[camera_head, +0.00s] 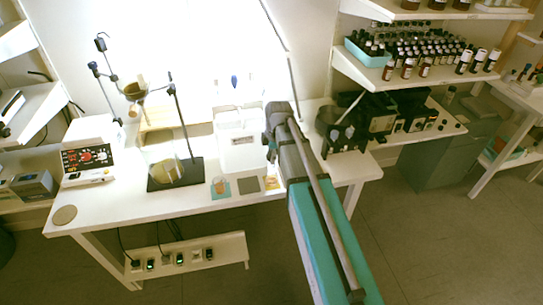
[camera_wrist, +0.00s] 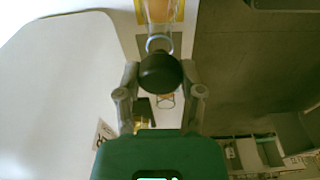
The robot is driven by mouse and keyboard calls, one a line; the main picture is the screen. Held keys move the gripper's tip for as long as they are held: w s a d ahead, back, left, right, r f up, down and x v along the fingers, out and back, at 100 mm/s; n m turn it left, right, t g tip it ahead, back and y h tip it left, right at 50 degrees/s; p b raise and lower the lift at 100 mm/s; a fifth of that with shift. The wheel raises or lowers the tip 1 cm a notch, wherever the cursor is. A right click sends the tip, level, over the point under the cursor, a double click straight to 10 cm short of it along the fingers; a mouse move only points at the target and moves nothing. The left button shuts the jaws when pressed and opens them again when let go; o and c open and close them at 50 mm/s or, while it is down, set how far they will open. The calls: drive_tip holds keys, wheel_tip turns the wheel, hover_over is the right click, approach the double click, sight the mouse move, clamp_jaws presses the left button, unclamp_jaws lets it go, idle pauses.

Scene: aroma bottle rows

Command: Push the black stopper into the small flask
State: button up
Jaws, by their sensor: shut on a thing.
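The black stopper (camera_wrist: 160,74) is between the two fingertips of my gripper (camera_wrist: 161,75) in the wrist view, and the fingers are shut on it. The small flask (camera_wrist: 158,18) is clear glass and shows just beyond the stopper, over a yellow mat. Its round neck rim (camera_wrist: 158,42) is right by the stopper's far edge. I cannot tell from this angle whether the stopper touches the rim or sits above it. In the head view my arm covers the gripper and stopper; the yellow mat (camera_head: 271,183) shows only partly beside it.
A stand with a black base (camera_head: 176,184) is further left. A white box (camera_head: 240,150) stands behind the mats.

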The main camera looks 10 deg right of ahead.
sight(270, 155)
drive_tip(key=shift+f+b, duration=1.25)
drive_tip(key=shift+f, duration=0.05)
drive_tip(key=o, duration=1.1)
drive_tip(key=shift+r, duration=0.2)
wheel_tip(270, 155, up, 8)
drive_tip(key=p, duration=0.8)
drive_tip(key=shift+r+p, duration=0.2)
drive_tip(key=shift+p, duration=0.2)
idle(0.5)
drive_tip(key=shift+s+m, duration=0.8)
drive_tip(key=shift+s, duration=0.05)
drive_tip(key=s+m+h, duration=0.1)
drive_tip(key=s+m, duration=1.3)
drive_tip(key=m, duration=0.2)
drive_tip(key=shift+s+a, duration=0.15)
drive_tip(key=shift+a, duration=0.1)
